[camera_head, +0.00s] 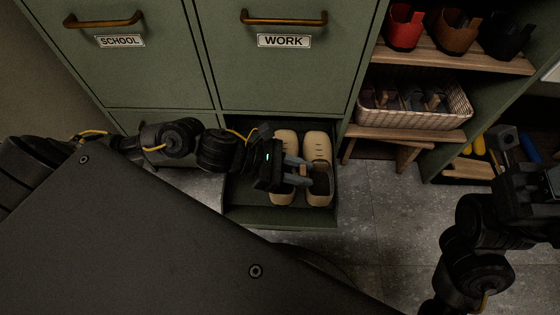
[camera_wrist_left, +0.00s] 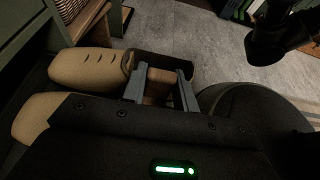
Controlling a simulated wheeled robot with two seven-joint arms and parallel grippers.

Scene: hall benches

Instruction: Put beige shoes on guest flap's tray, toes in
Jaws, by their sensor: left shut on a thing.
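Two beige shoes stand side by side on a green pulled-out tray (camera_head: 265,217) under the WORK door. The left shoe (camera_head: 283,142) and the right shoe (camera_head: 318,147) have their rounded toes toward the cabinet and their dark openings toward me. My left gripper (camera_head: 302,172) reaches across the left shoe and is shut on the right shoe near its opening. In the left wrist view its grey fingers (camera_wrist_left: 160,88) grip a brown part at the right shoe's (camera_wrist_left: 90,68) opening. The left shoe (camera_wrist_left: 40,118) is partly hidden there. No guest label is visible.
Green doors labelled SCHOOL (camera_head: 120,41) and WORK (camera_head: 284,41) stand above the tray. At right, a shelf holds red (camera_head: 403,27), brown and black items. Below it, a wicker basket (camera_head: 415,103) sits on a wooden bench (camera_head: 400,133). The grey floor (camera_head: 385,210) is clear.

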